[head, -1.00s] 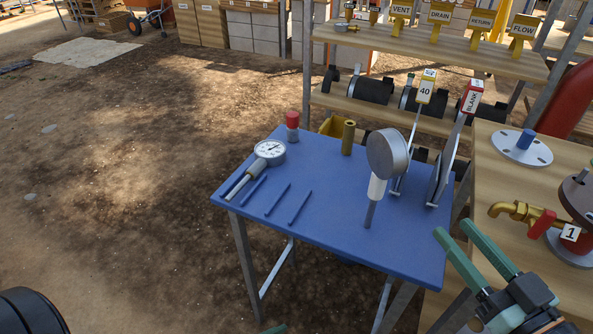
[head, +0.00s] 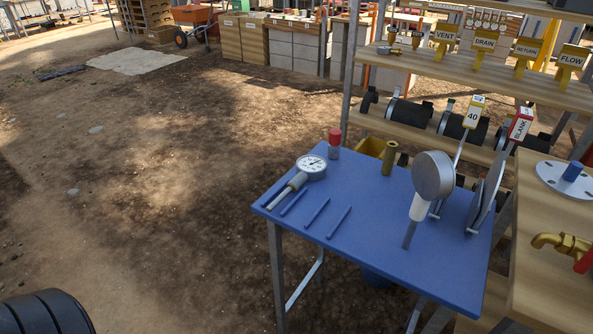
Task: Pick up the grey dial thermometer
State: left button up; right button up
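Two dial instruments are on the blue table (head: 330,258). One lies near its left edge: a dial (head: 311,167) with a white marked face, grey rim and pale stem sleeve, its stem pointing to the lower left. The other is a larger grey round dial (head: 433,176), seen from behind or the side, standing up with a white collar and a grey stem pointing down. I cannot tell for sure which one is the grey dial thermometer. Neither of my grippers is in view.
Several blue rods (head: 315,212), a red-capped cylinder (head: 334,143) and a brass cylinder (head: 390,157) are on the table. Tagged discs (head: 483,203) stand at its right. A wooden bench (head: 550,240) with a brass tap (head: 560,243) is close on the right. Bare ground lies left.

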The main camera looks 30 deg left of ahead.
aim_at(309, 168)
jog(key=i+j+u, duration=0.1)
jog(key=j+u, duration=0.2)
jog(key=j, duration=1.55)
